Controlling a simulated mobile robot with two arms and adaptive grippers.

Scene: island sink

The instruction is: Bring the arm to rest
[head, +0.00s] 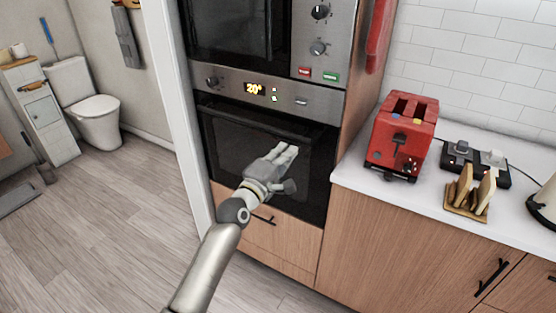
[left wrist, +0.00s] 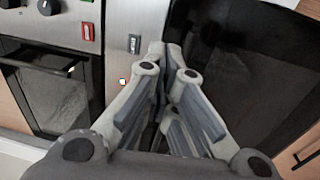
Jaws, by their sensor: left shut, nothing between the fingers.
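My left arm comes in from the bottom of the head view. Its left gripper (head: 287,152) is in front of the dark glass door of the lower oven (head: 240,135). In the left wrist view the fingers of the left gripper (left wrist: 165,50) come together at the tips with nothing between them. I cannot tell how far the fingertips are from the oven glass. My right gripper is not in either view.
A red toaster (head: 403,135) stands on the white counter (head: 350,172) to the right, beside a rack with bread slices (head: 471,192) and a black device (head: 474,163). A toilet (head: 90,105) is at far left.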

